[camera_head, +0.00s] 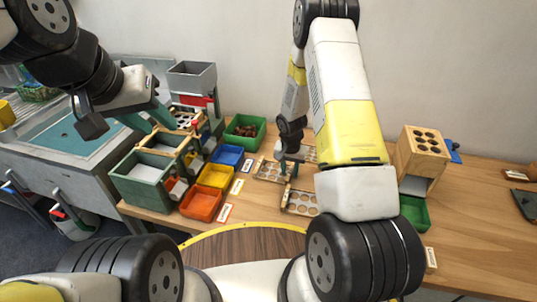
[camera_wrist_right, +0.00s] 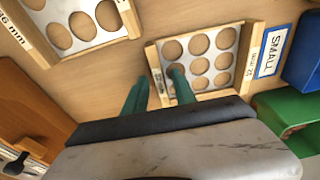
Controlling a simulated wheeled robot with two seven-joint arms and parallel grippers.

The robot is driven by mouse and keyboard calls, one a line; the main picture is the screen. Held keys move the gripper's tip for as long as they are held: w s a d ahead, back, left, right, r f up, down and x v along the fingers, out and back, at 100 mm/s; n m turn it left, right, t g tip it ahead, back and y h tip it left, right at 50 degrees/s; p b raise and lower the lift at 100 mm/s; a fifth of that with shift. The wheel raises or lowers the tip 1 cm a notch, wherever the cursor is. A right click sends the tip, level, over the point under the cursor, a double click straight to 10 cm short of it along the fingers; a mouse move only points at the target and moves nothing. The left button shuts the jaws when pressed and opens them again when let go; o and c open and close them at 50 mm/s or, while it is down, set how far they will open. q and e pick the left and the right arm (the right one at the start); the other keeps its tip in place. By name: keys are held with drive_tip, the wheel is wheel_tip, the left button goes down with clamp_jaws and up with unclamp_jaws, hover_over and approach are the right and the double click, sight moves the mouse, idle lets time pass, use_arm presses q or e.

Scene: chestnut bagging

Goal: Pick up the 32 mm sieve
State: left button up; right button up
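A wooden-framed sieve (camera_head: 268,171) with round holes lies flat on the table next to the white labels. It shows in the right wrist view (camera_wrist_right: 198,58), but its size mark is too blurred to read surely. My right gripper (camera_wrist_right: 158,90) is open and empty, one green finger overlapping this sieve's left part in that view. In the head view the right gripper (camera_head: 289,172) is low over the sieves. A second sieve (camera_wrist_right: 75,20), apparently marked 36 mm, lies to the left, also in the head view (camera_head: 302,202). My left gripper (camera_head: 150,118) appears open beside the green sorting box.
A third sieve (camera_head: 310,154) is partly hidden behind my right arm. A green tray of chestnuts (camera_head: 245,130), blue (camera_head: 228,155), yellow (camera_head: 215,177) and orange (camera_head: 201,204) bins stand to the left. A wooden box with holes (camera_head: 420,155) stands right.

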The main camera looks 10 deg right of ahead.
clamp_jaws()
drive_tip(key=shift+r, duration=0.1)
